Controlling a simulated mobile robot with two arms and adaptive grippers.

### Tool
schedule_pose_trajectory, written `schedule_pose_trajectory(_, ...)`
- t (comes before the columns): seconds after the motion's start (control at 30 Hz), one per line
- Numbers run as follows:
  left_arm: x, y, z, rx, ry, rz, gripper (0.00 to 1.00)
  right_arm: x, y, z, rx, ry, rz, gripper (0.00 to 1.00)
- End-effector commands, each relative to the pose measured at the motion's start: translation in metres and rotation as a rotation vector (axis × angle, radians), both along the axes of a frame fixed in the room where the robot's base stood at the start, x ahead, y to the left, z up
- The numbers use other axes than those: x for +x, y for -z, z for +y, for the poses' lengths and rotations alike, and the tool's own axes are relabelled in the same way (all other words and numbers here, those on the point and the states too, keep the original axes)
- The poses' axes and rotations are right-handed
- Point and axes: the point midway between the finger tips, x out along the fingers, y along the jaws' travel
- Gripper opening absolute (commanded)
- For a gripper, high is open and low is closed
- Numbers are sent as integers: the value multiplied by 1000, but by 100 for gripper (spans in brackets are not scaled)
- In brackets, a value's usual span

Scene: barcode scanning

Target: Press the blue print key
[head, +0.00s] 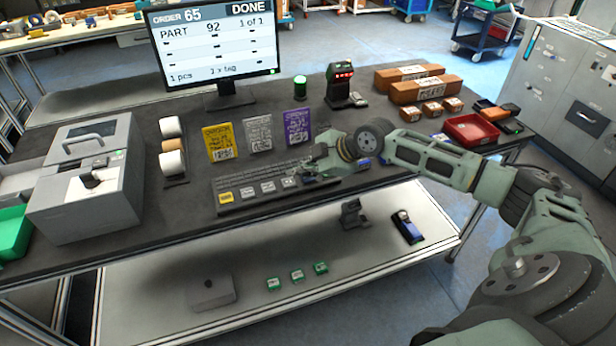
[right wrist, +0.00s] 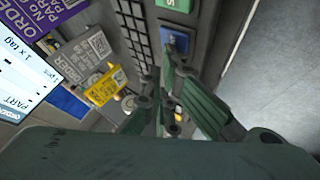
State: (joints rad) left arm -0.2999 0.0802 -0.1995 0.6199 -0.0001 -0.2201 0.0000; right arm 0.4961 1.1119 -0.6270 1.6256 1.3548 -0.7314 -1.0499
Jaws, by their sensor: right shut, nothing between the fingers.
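The grey keyboard (head: 255,194) lies near the bench's front edge, with a yellow key (head: 225,197) at its left end and pale keys to its right. My right gripper (head: 303,172) is shut and empty over the right part of the keyboard. In the right wrist view the shut fingers (right wrist: 171,62) point towards a blue key (right wrist: 176,38) on the front row, and cover part of it. A green key (right wrist: 172,4) lies beyond it. In the head view my gripper hides this part of the row. I cannot tell whether the fingertips touch the key. My left gripper is out of view.
A monitor (head: 213,48) reading DONE stands behind. Yellow (head: 219,141), grey (head: 258,134) and purple (head: 297,126) order cards stand behind the keyboard. A printer-like grey box (head: 88,190) is at the left; cartons (head: 420,90) and a red tray (head: 472,129) are at the right.

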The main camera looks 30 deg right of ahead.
Motion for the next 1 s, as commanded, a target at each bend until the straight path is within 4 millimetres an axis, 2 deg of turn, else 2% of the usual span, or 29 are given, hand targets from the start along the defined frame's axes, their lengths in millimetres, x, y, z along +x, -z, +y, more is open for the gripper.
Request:
schedule_pose_trajectory(0.53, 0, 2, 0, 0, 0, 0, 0, 0, 4, 0, 0, 0, 2, 0)
schedule_pose_trajectory(1.0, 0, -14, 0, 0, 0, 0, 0, 0, -14, 0, -1, 0, 1, 0)
